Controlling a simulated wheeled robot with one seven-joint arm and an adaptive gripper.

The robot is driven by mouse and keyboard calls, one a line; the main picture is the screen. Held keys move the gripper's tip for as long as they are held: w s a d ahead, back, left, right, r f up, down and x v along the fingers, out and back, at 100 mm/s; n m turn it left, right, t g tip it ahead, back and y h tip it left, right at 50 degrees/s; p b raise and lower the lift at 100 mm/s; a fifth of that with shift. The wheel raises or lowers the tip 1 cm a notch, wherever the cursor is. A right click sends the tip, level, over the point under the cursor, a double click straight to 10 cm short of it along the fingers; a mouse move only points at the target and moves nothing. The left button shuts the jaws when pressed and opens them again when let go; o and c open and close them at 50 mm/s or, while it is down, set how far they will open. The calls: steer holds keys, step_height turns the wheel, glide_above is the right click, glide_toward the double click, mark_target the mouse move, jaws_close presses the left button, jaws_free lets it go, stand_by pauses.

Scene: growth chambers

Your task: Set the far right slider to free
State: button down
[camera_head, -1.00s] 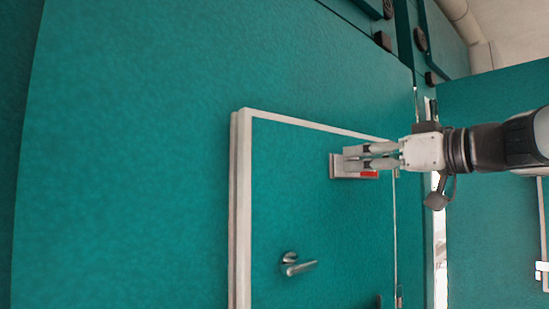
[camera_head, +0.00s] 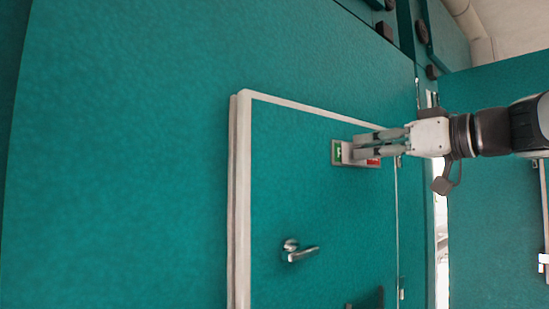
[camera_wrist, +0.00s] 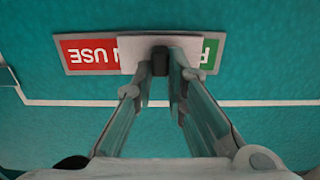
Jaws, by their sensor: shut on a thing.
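The slider sign is a grey plate (camera_wrist: 215,40) on a teal door. Red "IN USE" lettering (camera_wrist: 88,55) shows at one end, upside down in the wrist view, and a strip of green (camera_wrist: 209,53) at the other. The pale sliding cover (camera_wrist: 133,46) sits between them and hides part of both. In the head view, green (camera_head: 338,152) is at the left and red (camera_head: 373,162) at the right. My gripper (camera_wrist: 161,72) is shut on the dark knob (camera_wrist: 160,57) of the cover; it also shows in the head view (camera_head: 362,145).
A metal door handle (camera_head: 300,250) sticks out below the sign. The pale door frame (camera_head: 241,200) runs down the left side of the door.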

steer(key=w+d+b, duration=0.4)
steer(key=d, duration=0.1)
steer(key=shift+d, duration=0.2)
steer(key=shift+r, duration=0.1)
steer(key=c, duration=1.6)
jaws_free()
steer(key=shift+d, duration=0.1)
steer(key=shift+s, duration=0.1)
steer(key=v, duration=1.1)
steer(key=shift+s+d, duration=0.2)
steer(key=shift+s, duration=0.15)
